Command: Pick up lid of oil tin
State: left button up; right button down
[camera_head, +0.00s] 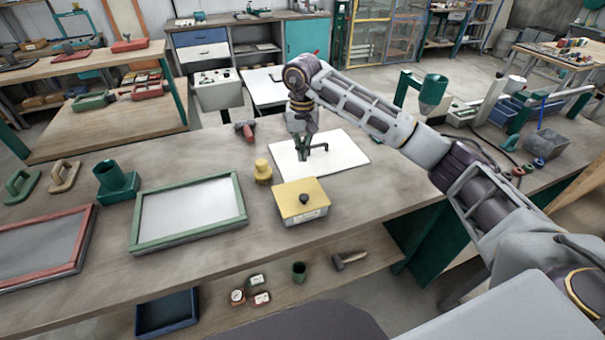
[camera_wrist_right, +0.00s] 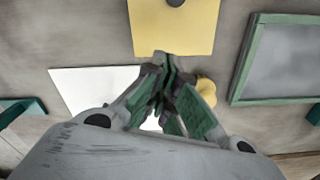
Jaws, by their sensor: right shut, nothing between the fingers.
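The oil tin (camera_head: 304,215) is a square box with a pale side label, standing on the workbench. Its yellow lid (camera_head: 290,194) sits on top and has a small dark round knob (camera_head: 304,198). The lid also shows at the top of the right wrist view (camera_wrist_right: 160,35), with the knob cut by the picture edge. My right gripper (camera_head: 312,150) is shut and empty above the white sheet (camera_head: 350,157), behind the tin and apart from it. In the wrist view its green-padded fingers (camera_wrist_right: 168,62) meet below the lid's edge. My left gripper is not in view.
A small yellow container (camera_head: 262,171) stands left of the gripper, near the tin. A green-framed screen (camera_head: 188,212), a red-framed screen (camera_head: 40,245) and a green holder (camera_head: 116,183) lie further left. A red-handled tool (camera_head: 245,130) lies behind. The bench right of the tin is clear.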

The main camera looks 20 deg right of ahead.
aim_at(303, 192)
notch_tip(303, 192, down, 10)
jog(key=shift+p, duration=0.9)
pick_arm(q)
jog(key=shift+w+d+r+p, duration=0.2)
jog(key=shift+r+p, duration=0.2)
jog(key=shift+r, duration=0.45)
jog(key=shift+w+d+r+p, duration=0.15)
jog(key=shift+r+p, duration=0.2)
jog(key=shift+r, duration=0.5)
pick_arm(e)
jog(key=shift+s+a, duration=0.3)
jog(key=shift+s, duration=0.65)
jog(key=shift+s+a, duration=0.25)
jog(key=shift+s, duration=0.65)
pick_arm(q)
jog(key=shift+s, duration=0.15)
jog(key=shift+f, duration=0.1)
pick_arm(e)
jog(key=shift+s, duration=0.15)
